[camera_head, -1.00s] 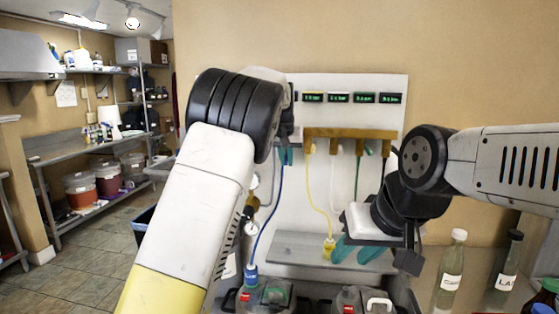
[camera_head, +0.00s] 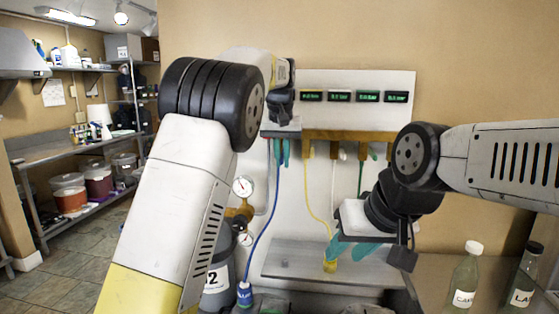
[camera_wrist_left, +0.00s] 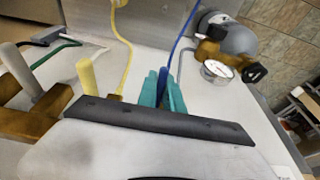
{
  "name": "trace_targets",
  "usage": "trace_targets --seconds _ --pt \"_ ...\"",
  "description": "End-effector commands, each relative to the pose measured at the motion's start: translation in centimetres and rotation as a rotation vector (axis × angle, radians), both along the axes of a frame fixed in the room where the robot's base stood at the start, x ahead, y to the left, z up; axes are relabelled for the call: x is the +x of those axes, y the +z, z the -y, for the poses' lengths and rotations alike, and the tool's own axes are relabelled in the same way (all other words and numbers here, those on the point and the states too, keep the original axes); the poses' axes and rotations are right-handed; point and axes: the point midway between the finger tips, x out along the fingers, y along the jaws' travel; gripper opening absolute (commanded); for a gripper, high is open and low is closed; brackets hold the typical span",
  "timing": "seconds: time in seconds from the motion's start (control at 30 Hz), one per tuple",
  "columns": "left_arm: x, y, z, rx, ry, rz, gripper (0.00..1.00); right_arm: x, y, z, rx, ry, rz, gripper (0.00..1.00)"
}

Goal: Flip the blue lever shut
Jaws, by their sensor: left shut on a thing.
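The blue lever (camera_wrist_left: 161,85) shows in the left wrist view as a dark blue strip between the teal fingers of my left gripper (camera_wrist_left: 163,92). In the head view my left gripper (camera_head: 281,151) points down at the left end of the brass manifold (camera_head: 350,135), with its fingers close together; the lever is hidden there. The left gripper is shut on the blue lever. A yellow lever (camera_wrist_left: 87,76) and a white lever (camera_wrist_left: 18,66) stand up beside it.
A blue hose (camera_head: 266,220) and a yellow hose (camera_head: 310,190) hang down the white panel. A pressure gauge (camera_head: 243,187) is left of the blue hose. Several small displays (camera_head: 354,96) sit above. Bottles (camera_head: 466,275) stand at lower right.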

Motion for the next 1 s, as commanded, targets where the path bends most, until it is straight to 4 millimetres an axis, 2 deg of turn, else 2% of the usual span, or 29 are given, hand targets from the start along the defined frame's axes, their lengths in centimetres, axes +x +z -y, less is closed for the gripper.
trace_targets --seconds 0.63,1.0 --pt "0.1 1.4 1.3 0.05 -0.026 -0.215 0.0 0.0 0.0 0.0 0.0 0.0 0.0 0.36" --pt "-0.3 1.6 0.7 0.048 -0.016 -0.278 0.0 0.0 0.0 0.0 0.0 0.0 0.0 0.36"
